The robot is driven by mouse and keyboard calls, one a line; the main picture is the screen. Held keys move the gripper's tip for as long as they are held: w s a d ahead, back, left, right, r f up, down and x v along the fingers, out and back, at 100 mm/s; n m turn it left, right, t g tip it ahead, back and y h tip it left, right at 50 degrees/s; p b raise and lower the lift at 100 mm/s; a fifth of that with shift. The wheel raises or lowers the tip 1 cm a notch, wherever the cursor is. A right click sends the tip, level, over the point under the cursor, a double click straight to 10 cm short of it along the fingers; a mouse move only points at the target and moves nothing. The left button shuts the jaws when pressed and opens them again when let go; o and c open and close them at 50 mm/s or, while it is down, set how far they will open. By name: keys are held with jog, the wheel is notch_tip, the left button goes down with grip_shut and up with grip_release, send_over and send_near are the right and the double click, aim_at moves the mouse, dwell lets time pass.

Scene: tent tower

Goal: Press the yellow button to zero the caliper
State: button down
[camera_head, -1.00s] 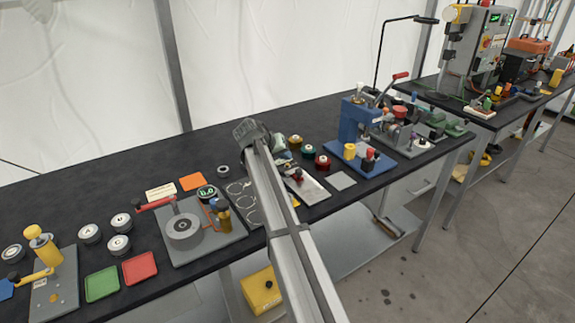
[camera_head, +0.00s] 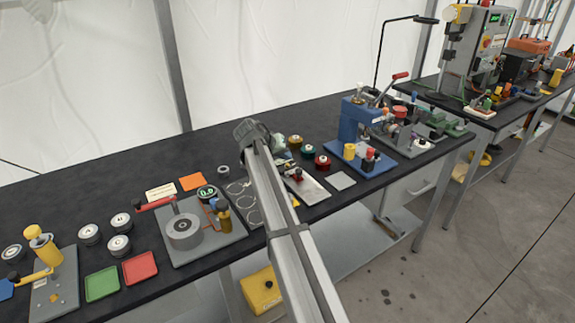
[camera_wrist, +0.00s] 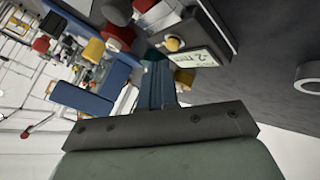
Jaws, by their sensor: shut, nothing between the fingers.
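In the wrist view, a pale digital readout (camera_wrist: 200,58), apparently the caliper's display, sits on a dark surface just beyond my gripper. A small yellow round part (camera_wrist: 172,44) shows at its left end; I cannot tell for sure that it is the yellow button. My gripper (camera_wrist: 156,72) is shut and empty, its fingers left of and below the readout. Whether they touch anything is unclear. In the head view my gripper's end is over the bench, mostly hidden by my arm, and I cannot make out the caliper there.
The black bench (camera_head: 95,187) carries a blue press (camera_head: 355,122), several colored spools (camera_head: 308,151) and a grey plate with a round block (camera_head: 184,230). A grey ring (camera_wrist: 307,86) lies right of the readout in the wrist view. The back left of the bench is clear.

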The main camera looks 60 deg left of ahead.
jog(key=shift+f, duration=0.75)
dwell(0.8)
jog(key=shift+r, duration=0.75)
jog(key=shift+r, duration=0.1)
notch_tip(320, 180, up, 5)
jog(key=shift+f, duration=0.1)
dwell(0.7)
jog(key=shift+w+d, duration=0.1)
dwell(0.7)
